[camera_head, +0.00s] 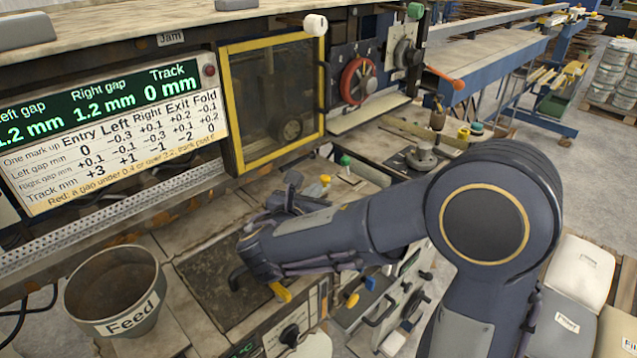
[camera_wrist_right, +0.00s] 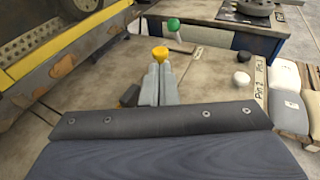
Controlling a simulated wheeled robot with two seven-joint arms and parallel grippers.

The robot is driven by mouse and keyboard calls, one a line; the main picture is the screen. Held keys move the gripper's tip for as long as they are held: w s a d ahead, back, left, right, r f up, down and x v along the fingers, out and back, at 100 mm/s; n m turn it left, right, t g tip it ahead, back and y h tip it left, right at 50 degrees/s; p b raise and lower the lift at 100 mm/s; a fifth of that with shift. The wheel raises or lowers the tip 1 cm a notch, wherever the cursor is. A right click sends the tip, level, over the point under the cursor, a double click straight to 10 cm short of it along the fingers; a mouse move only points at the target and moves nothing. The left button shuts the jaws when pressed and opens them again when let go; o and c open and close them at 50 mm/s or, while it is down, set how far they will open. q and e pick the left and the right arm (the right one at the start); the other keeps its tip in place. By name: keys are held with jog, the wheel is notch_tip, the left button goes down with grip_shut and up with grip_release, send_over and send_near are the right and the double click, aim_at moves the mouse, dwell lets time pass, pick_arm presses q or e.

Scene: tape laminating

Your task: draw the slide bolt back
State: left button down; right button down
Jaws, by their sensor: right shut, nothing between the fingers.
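I cannot tell for certain which part is the slide bolt. A yellow-capped knob (camera_head: 325,180) stands on the bench below the yellow-framed window. In the right wrist view the yellow knob (camera_wrist_right: 160,54) shows just beyond my fingertips; contact cannot be made out. My right gripper (camera_head: 308,203) reaches over the bench, partly hidden by its own wrist. In the right wrist view its two grey fingers (camera_wrist_right: 160,78) are together, with nothing seen between them. A green-topped knob (camera_head: 345,160) stands farther back and also shows in the right wrist view (camera_wrist_right: 173,25). My left gripper is out of view.
The yellow-framed window (camera_head: 232,110) and display board (camera_head: 110,130) stand behind the bench. A Feed bucket (camera_head: 118,318) is at front left. White (camera_wrist_right: 242,56) and black (camera_wrist_right: 240,78) knobs sit near the Pin labels.

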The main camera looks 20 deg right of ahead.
aim_at(325, 180)
jog(key=x, duration=0.3)
jog(key=shift+w+d, duration=0.2)
jog(key=shift+w, duration=0.05)
jog(key=shift+f, duration=0.1)
jog(key=shift+w+d+f, duration=0.15)
jog(key=shift+w+d, duration=0.15)
jog(key=shift+d, duration=0.3)
